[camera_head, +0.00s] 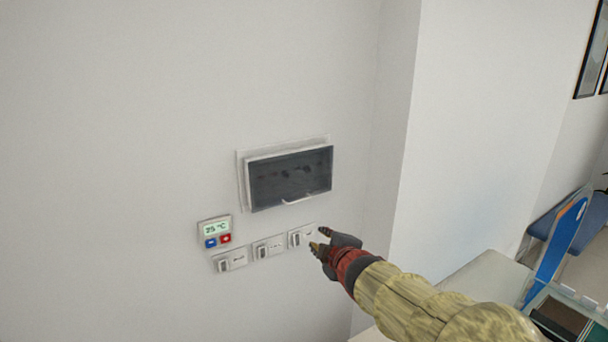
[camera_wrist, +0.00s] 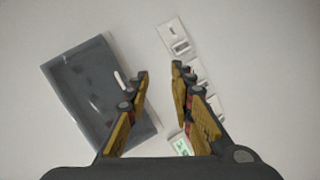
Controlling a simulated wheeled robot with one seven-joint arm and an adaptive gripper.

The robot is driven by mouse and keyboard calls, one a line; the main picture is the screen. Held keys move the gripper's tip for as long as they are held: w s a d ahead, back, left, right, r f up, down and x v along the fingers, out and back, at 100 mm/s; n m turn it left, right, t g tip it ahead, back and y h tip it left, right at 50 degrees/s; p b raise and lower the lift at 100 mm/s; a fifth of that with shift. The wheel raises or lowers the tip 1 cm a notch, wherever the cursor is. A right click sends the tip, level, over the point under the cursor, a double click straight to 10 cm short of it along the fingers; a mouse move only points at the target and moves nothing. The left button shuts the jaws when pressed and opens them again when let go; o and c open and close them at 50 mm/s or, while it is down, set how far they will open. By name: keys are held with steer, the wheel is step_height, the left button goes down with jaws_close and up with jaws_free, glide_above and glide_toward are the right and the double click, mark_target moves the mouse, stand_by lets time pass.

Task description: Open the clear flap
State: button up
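The clear flap (camera_head: 290,178) is a dark, see-through cover on a white wall box, and it looks shut. A small pale handle (camera_head: 296,198) sits at its lower edge. In the wrist view the flap (camera_wrist: 90,88) is at the left, with its handle (camera_wrist: 119,78) close to the left finger. My gripper (camera_head: 319,239) is open and empty, below and right of the flap, near the rightmost wall switch. In the wrist view my gripper (camera_wrist: 159,72) has its fingers apart with bare wall between them. I cannot tell the exact gap to the wall.
Several white switches (camera_head: 268,247) line the wall below the box. A thermostat (camera_head: 215,231) with blue and red buttons is at their left. A wall corner juts out at the right. A pale counter (camera_head: 485,277) and a blue panel (camera_head: 560,245) are at lower right.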

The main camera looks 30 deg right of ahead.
mark_target(297, 180)
steer(key=w+d+r+n+t+y+p, duration=0.2)
steer(key=w+r+n+y+p, duration=0.25)
steer(key=r+n+p, duration=0.3)
steer(key=f+p+x, duration=0.1)
steer(key=x, duration=0.7)
steer(key=shift+a, duration=0.15)
steer(key=shift+s+r, duration=0.1)
steer(key=shift+c, duration=1.4)
jaws_close()
